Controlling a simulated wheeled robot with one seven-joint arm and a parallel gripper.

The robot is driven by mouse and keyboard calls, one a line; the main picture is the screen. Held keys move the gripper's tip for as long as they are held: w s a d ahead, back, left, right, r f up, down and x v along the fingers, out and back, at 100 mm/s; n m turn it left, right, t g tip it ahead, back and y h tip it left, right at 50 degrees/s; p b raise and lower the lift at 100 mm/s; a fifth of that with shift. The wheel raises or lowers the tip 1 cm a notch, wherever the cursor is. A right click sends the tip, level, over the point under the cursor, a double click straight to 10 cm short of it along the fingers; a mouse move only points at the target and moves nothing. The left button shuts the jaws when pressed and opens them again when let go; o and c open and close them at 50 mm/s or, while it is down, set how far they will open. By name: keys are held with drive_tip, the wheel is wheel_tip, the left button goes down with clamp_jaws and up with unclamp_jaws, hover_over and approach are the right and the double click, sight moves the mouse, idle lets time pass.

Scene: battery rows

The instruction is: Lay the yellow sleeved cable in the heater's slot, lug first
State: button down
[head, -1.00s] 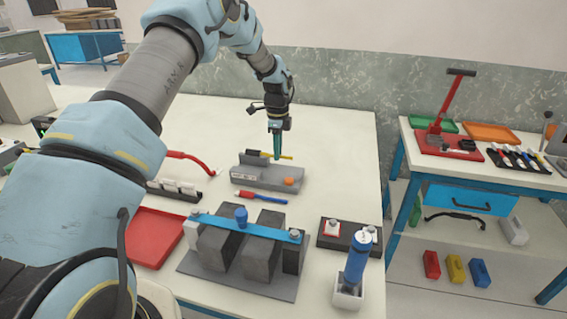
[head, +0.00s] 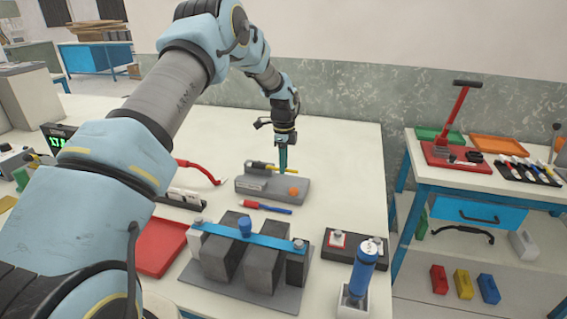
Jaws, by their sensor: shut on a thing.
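The heater (head: 262,188) is a low grey block with an orange knob (head: 293,191), near the back of the white table. My gripper (head: 283,171) points down at the heater's rear side. The fingers hide part of the cable. I cannot make out the lug, or whether the cable touches the slot. A second cable (head: 263,207), red and blue, lies on the table in front of the heater.
In front stand dark battery blocks (head: 265,262) under a blue bar (head: 251,238). A red tray (head: 160,247) lies to their left, a blue-handled tool in a white holder (head: 362,268) to their right. The table behind is clear.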

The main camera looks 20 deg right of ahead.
sight(284, 184)
drive_tip(key=shift+f+b, duration=1.2)
drive_tip(key=shift+f, duration=1.15)
drive_tip(key=c, duration=0.7)
unclamp_jaws()
drive_tip(key=shift+r, duration=0.15)
